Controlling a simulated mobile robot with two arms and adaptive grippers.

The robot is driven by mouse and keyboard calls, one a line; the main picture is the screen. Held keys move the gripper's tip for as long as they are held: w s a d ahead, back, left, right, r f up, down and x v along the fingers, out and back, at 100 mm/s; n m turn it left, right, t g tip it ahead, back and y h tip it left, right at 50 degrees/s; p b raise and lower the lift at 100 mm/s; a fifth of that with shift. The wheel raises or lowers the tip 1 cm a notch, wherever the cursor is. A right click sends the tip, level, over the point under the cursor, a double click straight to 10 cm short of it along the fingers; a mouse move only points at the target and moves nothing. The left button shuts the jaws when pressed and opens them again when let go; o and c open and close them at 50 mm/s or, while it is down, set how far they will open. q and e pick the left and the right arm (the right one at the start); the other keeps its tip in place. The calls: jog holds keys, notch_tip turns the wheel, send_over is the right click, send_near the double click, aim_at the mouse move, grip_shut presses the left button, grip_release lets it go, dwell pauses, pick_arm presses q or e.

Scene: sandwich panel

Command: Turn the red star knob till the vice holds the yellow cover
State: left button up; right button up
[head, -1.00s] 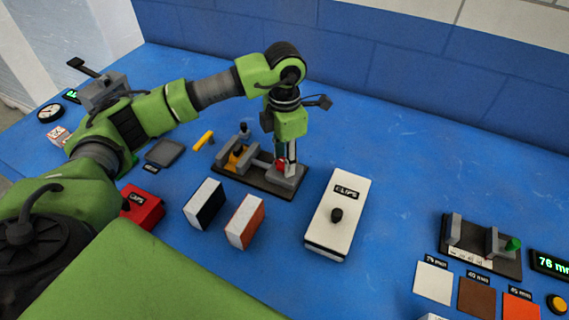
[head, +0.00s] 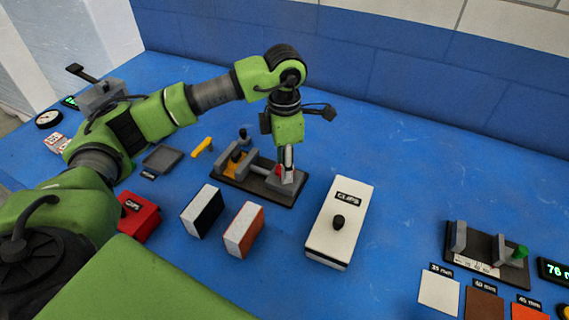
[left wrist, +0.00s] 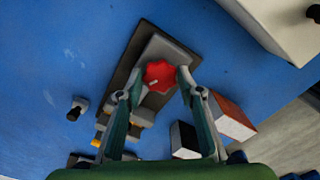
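The red star knob (left wrist: 158,75) sits at the end of the vice (left wrist: 165,50); in the head view my gripper partly hides it. The yellow cover (head: 237,158) is between the grey jaws at the left end of the vice (head: 262,188); in the left wrist view only small yellow parts (left wrist: 100,125) show. My left gripper (left wrist: 155,84) points down over the knob, with one fingertip on each side of it. The fingers look open, with a small gap at the left tip; contact at the right tip is unclear. My right gripper is not in view.
A black-and-white block (head: 202,211) and an orange-and-white block (head: 243,230) stand in front of the vice. A white clips box (head: 348,205) is to its right. A small yellow piece (head: 203,146) and a grey tray (head: 162,158) lie to its left.

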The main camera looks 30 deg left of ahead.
pick_arm(q)
jog(key=o, duration=0.3)
jog(key=shift+r, duration=0.1)
notch_tip(320, 180, up, 12)
dwell(0.5)
dwell(0.3)
